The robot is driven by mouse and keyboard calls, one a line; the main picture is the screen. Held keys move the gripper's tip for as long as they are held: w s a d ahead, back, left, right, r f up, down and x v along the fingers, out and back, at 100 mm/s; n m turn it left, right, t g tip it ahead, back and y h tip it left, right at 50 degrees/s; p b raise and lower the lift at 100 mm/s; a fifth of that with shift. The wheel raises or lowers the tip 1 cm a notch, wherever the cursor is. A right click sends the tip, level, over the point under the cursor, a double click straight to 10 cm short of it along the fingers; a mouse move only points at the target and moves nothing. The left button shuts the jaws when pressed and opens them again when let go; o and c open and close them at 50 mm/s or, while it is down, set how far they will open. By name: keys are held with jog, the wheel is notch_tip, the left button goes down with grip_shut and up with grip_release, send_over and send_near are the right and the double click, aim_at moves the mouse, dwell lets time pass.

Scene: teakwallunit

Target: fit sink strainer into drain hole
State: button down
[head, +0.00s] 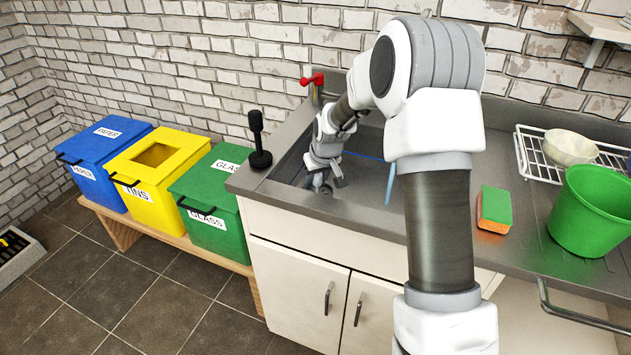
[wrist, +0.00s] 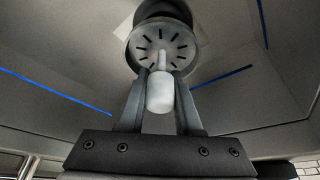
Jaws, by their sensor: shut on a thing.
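The sink strainer (wrist: 160,45) is a grey slotted disc with a pale knob (wrist: 160,92). In the wrist view my gripper (wrist: 160,85) is shut on the strainer's knob, with the disc beyond the fingertips. A dark round opening, apparently the drain hole (wrist: 162,9), shows at the top edge, partly covered by the disc. The disc is offset toward the near side of this opening; I cannot tell whether it touches it. In the head view my gripper (head: 322,182) is low inside the steel sink (head: 374,180), near its left side; the strainer is hard to make out there.
A sponge (head: 494,209), green bucket (head: 592,210) and dish rack (head: 530,160) are to the right. Blue lines (wrist: 55,92) mark the sink walls.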

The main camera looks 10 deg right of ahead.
jog(key=shift+f+b, duration=0.9)
jog(key=shift+f, duration=0.4)
jog(key=c, duration=0.5)
grip_release()
jog(key=p+v, duration=0.3)
jog(key=v, duration=1.4)
jog(key=shift+d+r+p, duration=0.1)
jog(key=shift+r+p, duration=0.15)
jog(key=shift+p, duration=0.15)
jog(key=shift+s, duration=0.1)
jog(key=s+a+r, duration=0.1)
jog(key=s+r, duration=0.8)
jog(key=s, duration=0.6)
jog(key=s+m+t, duration=0.1)
jog(key=s+m, duration=0.1)
jog(key=s, duration=1.3)
jog(key=shift+h, duration=0.4)
notch_tip(320, 180, up, 13)
jog(key=p, duration=1.2)
jog(key=shift+w+a+r, duration=0.1)
jog(key=shift+r, duration=0.1)
